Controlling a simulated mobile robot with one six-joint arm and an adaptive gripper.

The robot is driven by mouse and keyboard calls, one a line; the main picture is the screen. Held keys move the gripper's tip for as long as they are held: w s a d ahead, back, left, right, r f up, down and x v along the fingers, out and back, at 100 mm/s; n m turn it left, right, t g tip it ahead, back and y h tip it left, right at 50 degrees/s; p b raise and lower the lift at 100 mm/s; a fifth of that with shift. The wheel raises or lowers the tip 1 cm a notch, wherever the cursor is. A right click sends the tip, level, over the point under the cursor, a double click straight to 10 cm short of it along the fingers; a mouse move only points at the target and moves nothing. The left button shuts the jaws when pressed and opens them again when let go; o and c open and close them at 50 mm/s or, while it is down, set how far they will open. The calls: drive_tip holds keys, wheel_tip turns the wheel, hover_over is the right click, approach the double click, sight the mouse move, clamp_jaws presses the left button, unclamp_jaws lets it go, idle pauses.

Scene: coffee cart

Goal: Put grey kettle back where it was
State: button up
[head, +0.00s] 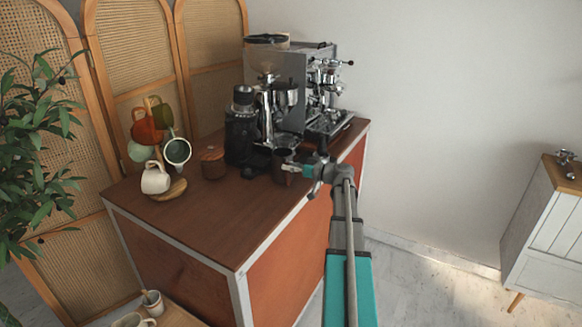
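I cannot make out a grey kettle for certain in the head view. My arm reaches from the bottom up to the brown counter top (215,225). My gripper (296,169) is over the right part of the counter, in front of the espresso machine (318,85). A small dark cup-like vessel (281,160) is right at the gripper's tip. I cannot tell whether the gripper holds it or is only beside it. The fingers are too small and partly hidden to show whether they are open.
A black grinder (241,132) and brown canister (213,163) stand left of the gripper. Further left are a white mug (155,179) and hanging mugs (177,151). The counter's front left is clear. A white cabinet (550,225) stands far right.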

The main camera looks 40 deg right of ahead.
drive_tip(key=shift+s+d, duration=0.1)
drive_tip(key=shift+s, duration=0.05)
drive_tip(key=v, duration=1.1)
drive_tip(key=shift+s+d, duration=0.15)
drive_tip(key=shift+s, duration=0.15)
idle(0.5)
idle(0.5)
